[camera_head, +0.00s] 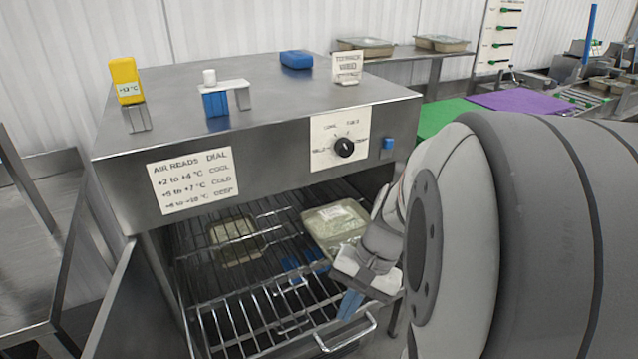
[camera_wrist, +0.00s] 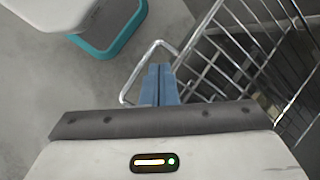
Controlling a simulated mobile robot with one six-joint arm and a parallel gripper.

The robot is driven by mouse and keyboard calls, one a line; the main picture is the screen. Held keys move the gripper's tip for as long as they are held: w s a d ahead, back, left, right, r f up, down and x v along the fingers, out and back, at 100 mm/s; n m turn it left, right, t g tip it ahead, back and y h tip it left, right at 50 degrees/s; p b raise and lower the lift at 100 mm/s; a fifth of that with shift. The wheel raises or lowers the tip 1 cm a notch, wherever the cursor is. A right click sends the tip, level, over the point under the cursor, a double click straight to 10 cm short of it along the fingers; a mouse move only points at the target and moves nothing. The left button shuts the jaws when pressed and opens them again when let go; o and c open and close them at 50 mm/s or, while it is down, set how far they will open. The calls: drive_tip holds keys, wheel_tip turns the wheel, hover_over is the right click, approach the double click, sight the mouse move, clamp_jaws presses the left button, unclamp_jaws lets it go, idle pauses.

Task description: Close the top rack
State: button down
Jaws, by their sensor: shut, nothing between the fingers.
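The top rack (camera_head: 235,318) is a chrome wire shelf pulled out of the steel cabinet (camera_head: 255,150) toward me, with a looped handle (camera_head: 350,335) at its front. The handle also shows in the wrist view (camera_wrist: 136,74), and the rack's wires (camera_wrist: 245,45) lie to its right. My gripper (camera_head: 349,305) is shut and empty, its blue fingers pointing down close to the handle. In the wrist view the fingertips (camera_wrist: 160,68) overlap the handle loop; I cannot tell whether they touch it. My arm hides the cabinet's right side.
A lidded tray (camera_head: 335,220) and another tray (camera_head: 233,240) are inside the cabinet; their exact levels are unclear. The open door (camera_head: 125,315) stands at left. A yellow thermometer (camera_head: 125,80) and blue items stand on top. A teal-edged white object (camera_wrist: 110,30) is beyond the handle.

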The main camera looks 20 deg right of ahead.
drive_tip(key=d+f+m+t+y, duration=0.1)
drive_tip(key=d+m, duration=0.1)
drive_tip(key=d+f+m+y, duration=0.1)
drive_tip(key=d+m+y, duration=0.1)
drive_tip(key=d+f+m+t+y+b, duration=0.1)
drive_tip(key=d+m, duration=0.1)
drive_tip(key=m, duration=0.1)
drive_tip(key=shift+w+f+t, duration=0.2)
drive_tip(key=shift+f+t, duration=0.05)
drive_tip(key=shift+t, duration=0.05)
drive_tip(key=s+d+f+m+t+h+b, duration=0.1)
drive_tip(key=s+d+f+m+t+h, duration=0.1)
drive_tip(key=s+d+m+t, duration=0.45)
drive_tip(key=s+d+f+m+t+h+b, duration=0.1)
drive_tip(key=d+f+m+t+h, duration=0.25)
drive_tip(key=d+m, duration=0.45)
drive_tip(key=s+d+f+m+t+h, duration=0.15)
drive_tip(key=s+d+m+t, duration=0.35)
drive_tip(key=d, duration=0.5)
drive_tip(key=w+a, duration=0.1)
drive_tip(key=w, duration=1.3)
drive_tip(key=shift+w+a+t+p, duration=0.2)
drive_tip(key=shift+w+t+p, duration=0.1)
drive_tip(key=shift+w+t, duration=0.1)
drive_tip(key=shift+s+f, duration=0.1)
